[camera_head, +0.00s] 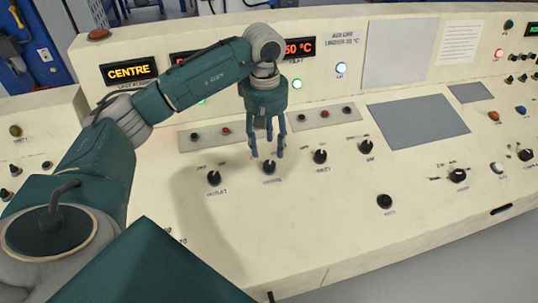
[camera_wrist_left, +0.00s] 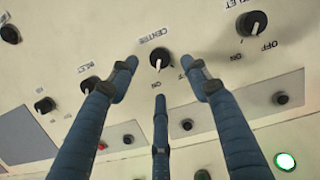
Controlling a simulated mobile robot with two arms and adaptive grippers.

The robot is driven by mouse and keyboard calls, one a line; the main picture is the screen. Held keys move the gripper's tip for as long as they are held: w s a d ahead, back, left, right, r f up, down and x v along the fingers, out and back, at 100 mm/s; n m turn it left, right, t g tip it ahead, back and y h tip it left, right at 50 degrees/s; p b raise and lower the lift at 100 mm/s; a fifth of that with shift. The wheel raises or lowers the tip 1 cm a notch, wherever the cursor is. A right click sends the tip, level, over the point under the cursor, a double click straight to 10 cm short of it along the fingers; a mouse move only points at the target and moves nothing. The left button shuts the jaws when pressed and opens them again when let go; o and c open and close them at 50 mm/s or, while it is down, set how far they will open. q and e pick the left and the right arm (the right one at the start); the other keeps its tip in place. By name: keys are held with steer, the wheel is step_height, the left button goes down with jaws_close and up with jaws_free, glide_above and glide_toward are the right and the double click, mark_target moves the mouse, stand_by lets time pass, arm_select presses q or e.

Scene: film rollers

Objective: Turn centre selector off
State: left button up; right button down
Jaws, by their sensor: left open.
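The centre selector is a round black knob (camera_head: 268,167) on the sloping cream console, in a row with similar knobs. In the left wrist view, the knob (camera_wrist_left: 159,59) has a pale pointer mark, with a CENTRE label on one side and ON lettering on the other. Its exact setting is hard to read. My left gripper (camera_head: 267,153) points down over this knob with its fingers open. In the left wrist view, the fingertips (camera_wrist_left: 160,73) are spread around the knob, with visible gaps and no clear contact. My right gripper is not in view.
The outlet knob (camera_head: 214,178) and the inlet knob (camera_head: 320,156) flank the centre knob closely. Small button strips (camera_head: 215,132) lie behind the row. An orange CENTRE display (camera_head: 128,72) stands on the back panel. The console front below the knobs is clear.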

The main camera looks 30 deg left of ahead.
mark_target(269, 163)
arm_select(q)
steer(key=f, duration=0.2)
steer(key=f+p, duration=0.1)
steer(key=f, duration=0.4)
steer(key=shift+w+f, duration=0.1)
steer(key=shift+w, duration=0.15)
steer(key=c, duration=1.1)
